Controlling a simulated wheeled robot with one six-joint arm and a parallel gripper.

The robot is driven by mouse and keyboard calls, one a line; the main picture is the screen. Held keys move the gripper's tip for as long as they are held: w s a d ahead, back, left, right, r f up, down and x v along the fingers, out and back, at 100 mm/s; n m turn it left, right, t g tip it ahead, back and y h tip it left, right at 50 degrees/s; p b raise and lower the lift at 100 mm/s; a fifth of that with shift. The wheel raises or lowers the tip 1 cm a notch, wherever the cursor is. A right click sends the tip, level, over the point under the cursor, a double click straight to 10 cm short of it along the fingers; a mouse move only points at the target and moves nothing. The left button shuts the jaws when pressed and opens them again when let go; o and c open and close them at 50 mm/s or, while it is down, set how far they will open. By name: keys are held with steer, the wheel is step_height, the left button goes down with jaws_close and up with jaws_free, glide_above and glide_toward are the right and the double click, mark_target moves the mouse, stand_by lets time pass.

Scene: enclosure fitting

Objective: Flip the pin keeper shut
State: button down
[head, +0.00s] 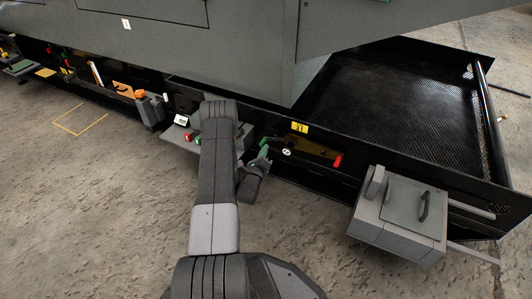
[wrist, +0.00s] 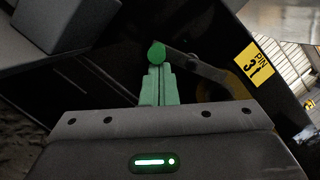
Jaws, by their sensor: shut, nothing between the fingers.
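In the wrist view, a grey lever (wrist: 203,69) with a round green knob (wrist: 157,53) at its left end looks like the pin keeper. In the head view my gripper (head: 263,154) is at the dark panel, left of the yellow "31" label (head: 299,127). The lever is too small to make out there.
A red-tipped handle (head: 337,161) is right of the label on the panel. A grey box with a dark handle (head: 403,205) sticks out farther right. A grey shelf (head: 180,144) with small parts juts out to the left. The concrete floor in front is clear.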

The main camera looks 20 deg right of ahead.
steer(key=shift+w+a+r, duration=0.25)
steer(key=shift+w+r, duration=0.05)
steer(key=shift+r, duration=0.1)
stand_by(0.3)
stand_by(0.4)
